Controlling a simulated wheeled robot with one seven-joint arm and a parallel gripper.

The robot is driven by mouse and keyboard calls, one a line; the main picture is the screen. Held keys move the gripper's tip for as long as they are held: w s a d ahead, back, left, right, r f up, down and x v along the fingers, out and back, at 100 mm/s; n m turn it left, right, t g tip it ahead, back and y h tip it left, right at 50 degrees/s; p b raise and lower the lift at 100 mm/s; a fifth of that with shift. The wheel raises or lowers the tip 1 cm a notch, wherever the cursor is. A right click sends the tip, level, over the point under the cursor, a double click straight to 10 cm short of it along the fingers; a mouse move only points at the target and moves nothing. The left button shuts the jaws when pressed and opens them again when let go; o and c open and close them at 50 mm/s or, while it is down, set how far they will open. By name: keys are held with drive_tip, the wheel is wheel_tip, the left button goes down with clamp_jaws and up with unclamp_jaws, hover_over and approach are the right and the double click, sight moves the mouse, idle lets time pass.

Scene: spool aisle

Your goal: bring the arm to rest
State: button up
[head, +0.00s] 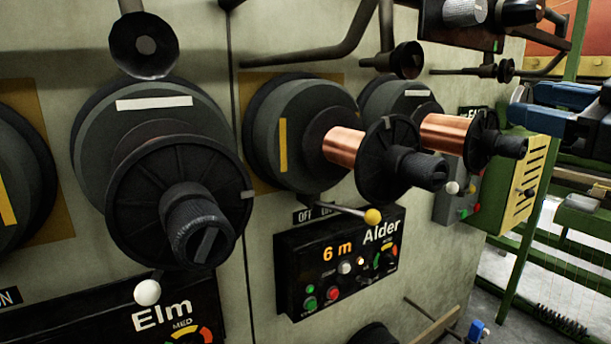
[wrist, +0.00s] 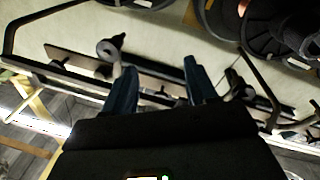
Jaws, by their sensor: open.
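My gripper (head: 522,104) is at the right edge of the head view, beside the far spool. Its blue fingers also show in the wrist view (wrist: 160,84), spread apart with nothing between them. In the head view a copper-wound spool with a black flange (head: 388,160) sits on the Alder spindle. Another copper spool (head: 447,132) sits behind it, nearest my gripper. Whether my gripper touches that spool cannot be told from the head view.
The Alder control box (head: 340,262) reads 6 m, with a yellow-knobbed lever (head: 372,216) above it. The Elm spindle (head: 180,200) at left has a black flange. A green post (head: 530,230) and yellow box (head: 522,185) stand at right. Dark rods (head: 330,50) run along the wall.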

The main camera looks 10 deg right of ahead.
drive_tip(key=s+a+f+m+h, duration=0.1)
drive_tip(key=a+f+m+h, duration=0.15)
drive_tip(key=f, duration=0.65)
drive_tip(key=s+a+f+m+g+h, duration=0.1)
drive_tip(key=s+a+f+m, duration=0.15)
drive_tip(key=f, duration=0.55)
drive_tip(key=s+a+f+m+h, duration=0.15)
drive_tip(key=f+m, duration=0.25)
drive_tip(key=f, duration=0.5)
drive_tip(key=s+a+f+g, duration=0.1)
drive_tip(key=s+a+f, duration=0.25)
drive_tip(key=s, duration=0.25)
drive_tip(key=s+a+f+m+h, duration=0.1)
drive_tip(key=s+a+f, duration=0.1)
drive_tip(key=s+f, duration=0.25)
drive_tip(key=s+a+f+g, duration=0.1)
drive_tip(key=s+a+f, duration=0.15)
drive_tip(key=s, duration=0.35)
drive_tip(key=s+a+n+y, duration=0.1)
drive_tip(key=s+a+n, duration=0.1)
drive_tip(key=s, duration=1.2)
drive_tip(key=shift+a+g, duration=0.4)
drive_tip(key=shift+a, duration=0.25)
